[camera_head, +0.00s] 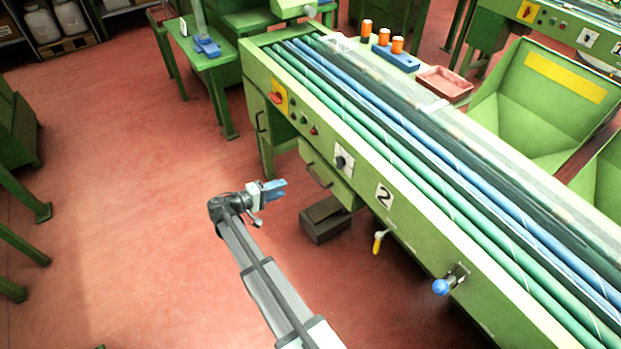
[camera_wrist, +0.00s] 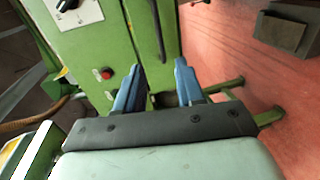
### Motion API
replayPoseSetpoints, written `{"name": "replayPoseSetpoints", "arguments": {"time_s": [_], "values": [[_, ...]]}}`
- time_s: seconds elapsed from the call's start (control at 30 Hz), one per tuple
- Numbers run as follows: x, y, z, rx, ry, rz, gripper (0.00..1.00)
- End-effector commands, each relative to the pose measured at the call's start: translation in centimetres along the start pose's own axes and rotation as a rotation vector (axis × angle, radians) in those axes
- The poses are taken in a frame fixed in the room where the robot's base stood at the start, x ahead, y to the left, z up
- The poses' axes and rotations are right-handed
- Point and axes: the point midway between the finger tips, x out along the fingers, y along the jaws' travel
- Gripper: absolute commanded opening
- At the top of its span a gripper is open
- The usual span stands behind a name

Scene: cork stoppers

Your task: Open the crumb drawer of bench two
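Bench two is the long green machine with a white "2" plate (camera_head: 385,195). Under its near side, left of the plate, is a green drawer front (camera_head: 335,184) with a dark bar handle (camera_head: 318,176); it looks pushed in. The handle (camera_wrist: 157,28) also shows in the wrist view, beyond my fingertips and near the top. My gripper (camera_head: 280,189) is in the air in front of the bench, to the left of the drawer, apart from the handle. In the wrist view its blue fingers (camera_wrist: 159,82) are spread with nothing between them.
A dark box (camera_head: 326,219) stands on the floor below the drawer. A dial (camera_head: 343,161) and a red button (camera_wrist: 106,73) are on the bench side. A yellow-handled lever (camera_head: 378,243) and blue knob (camera_head: 440,287) stick out farther right. The red floor at left is clear.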

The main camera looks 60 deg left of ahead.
Motion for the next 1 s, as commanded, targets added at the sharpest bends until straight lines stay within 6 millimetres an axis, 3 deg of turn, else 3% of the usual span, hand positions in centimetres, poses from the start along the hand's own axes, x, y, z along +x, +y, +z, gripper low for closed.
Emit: {"name": "replayPoseSetpoints", "arguments": {"time_s": [0.7, 1.0], "values": [[11.2, 0.1, 0.0, 0.001, 0.0, 0.0, 0.38], [13.3, 0.1, 0.0, 0.002, 0.001, 0.0, 0.38]]}}
